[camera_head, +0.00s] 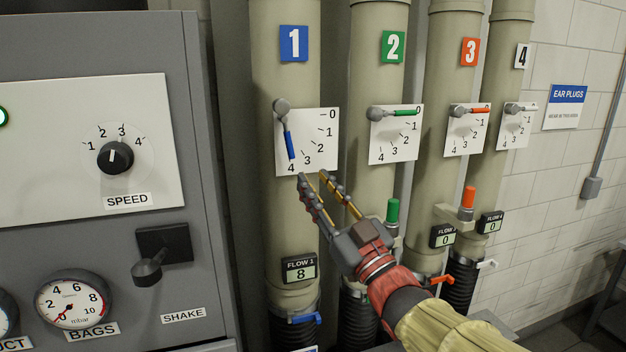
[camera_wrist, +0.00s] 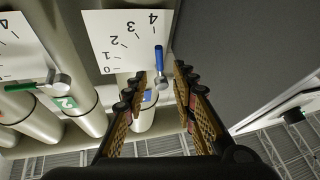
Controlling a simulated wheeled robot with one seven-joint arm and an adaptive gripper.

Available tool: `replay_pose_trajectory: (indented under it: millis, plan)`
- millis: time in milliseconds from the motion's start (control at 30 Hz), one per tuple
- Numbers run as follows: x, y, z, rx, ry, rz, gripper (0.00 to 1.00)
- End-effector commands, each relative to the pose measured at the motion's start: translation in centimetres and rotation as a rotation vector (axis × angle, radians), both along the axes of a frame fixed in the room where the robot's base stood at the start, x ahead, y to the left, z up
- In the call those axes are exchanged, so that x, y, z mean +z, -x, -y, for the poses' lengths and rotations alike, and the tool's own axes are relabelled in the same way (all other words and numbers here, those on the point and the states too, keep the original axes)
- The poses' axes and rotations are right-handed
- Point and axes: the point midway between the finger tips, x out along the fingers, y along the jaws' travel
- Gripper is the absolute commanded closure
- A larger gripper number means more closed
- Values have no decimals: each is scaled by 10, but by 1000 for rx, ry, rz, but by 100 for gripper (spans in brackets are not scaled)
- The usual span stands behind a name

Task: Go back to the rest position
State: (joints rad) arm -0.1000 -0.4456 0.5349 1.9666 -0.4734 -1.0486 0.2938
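My gripper (camera_head: 312,175) is at the lower edge of the white scale plate (camera_head: 322,125) on pipe 1. Its two fingers are apart with nothing held between them. The blue lever (camera_head: 289,145) points down near the 4 on that plate, just above the fingertips. In the wrist view the blue lever (camera_wrist: 159,55) shows beyond the gap between the open fingers (camera_wrist: 161,72). I cannot tell whether a finger touches it. The FLOW 1 display (camera_head: 300,270) reads 8.
The green lever (camera_head: 404,113), the red lever (camera_head: 480,110) and the white lever (camera_head: 526,107) lie near 0. A grey control cabinet (camera_head: 60,45) with a SPEED knob (camera_head: 115,157) and SHAKE lever (camera_head: 148,271) stands left. Flow hoses and small valves are below my arm.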

Motion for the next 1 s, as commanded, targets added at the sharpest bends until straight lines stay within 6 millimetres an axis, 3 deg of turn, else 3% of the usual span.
replay_pose_trajectory:
  millis: [233, 367, 467, 533, 667, 767, 867, 1000]
  plan:
    - [0, 0, 0, -4, 5, 2, 73]
    - [-19, -14, 5, -50, 46, -63, 73]
    - [-60, -32, 20, -130, 96, -201, 73]
    - [-99, -41, 35, -196, 137, -330, 73]
    - [-165, -34, 68, -310, 207, -569, 73]
    - [-218, -12, 93, -383, 254, -752, 73]
    - [-269, 23, 117, -440, 291, -933, 73]
    - [-335, 91, 142, -490, 331, -1184, 73]
